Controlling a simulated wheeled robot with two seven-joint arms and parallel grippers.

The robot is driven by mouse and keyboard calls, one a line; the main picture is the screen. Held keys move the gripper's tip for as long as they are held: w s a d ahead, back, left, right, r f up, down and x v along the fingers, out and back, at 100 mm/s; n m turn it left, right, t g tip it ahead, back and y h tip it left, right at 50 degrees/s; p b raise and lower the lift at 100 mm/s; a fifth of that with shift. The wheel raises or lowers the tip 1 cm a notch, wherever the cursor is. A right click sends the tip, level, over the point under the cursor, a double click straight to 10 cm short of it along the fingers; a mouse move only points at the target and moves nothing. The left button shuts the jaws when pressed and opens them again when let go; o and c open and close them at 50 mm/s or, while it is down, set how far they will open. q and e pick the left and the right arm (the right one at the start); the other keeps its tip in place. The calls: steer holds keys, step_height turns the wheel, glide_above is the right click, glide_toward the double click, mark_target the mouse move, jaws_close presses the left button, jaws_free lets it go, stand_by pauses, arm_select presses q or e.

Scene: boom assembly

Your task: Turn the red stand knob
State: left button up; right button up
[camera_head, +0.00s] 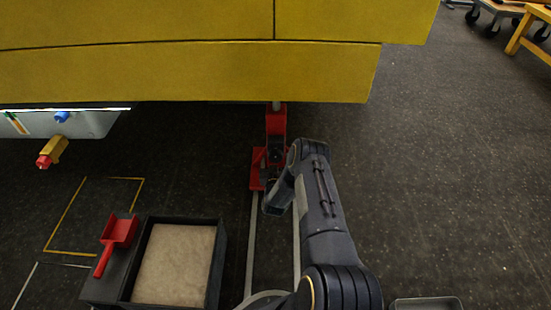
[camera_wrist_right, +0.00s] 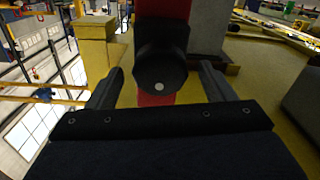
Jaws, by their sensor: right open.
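The red stand (camera_head: 276,122) stands on the floor under the edge of the large yellow panel. My right gripper (camera_wrist_right: 161,70) is open, with one finger on each side of the knob. Gaps show between the fingers and the knob. In the head view my right arm reaches the stand from below, and my wrist hides part of it. My left gripper is not in view.
The yellow panel (camera_head: 190,72) overhangs the stand. A black box (camera_head: 218,265) with a pale filling and a red scoop (camera_head: 119,231) are at lower left. A yellow fitting with a red tip (camera_head: 54,150) sticks out at left. The floor at right is largely clear.

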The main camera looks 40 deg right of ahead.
steer(key=shift+b+x, duration=0.35)
steer(key=shift+x, duration=0.75)
steer(key=shift+w+d, duration=0.2)
steer(key=shift+w, duration=0.05)
steer(key=c, duration=1)
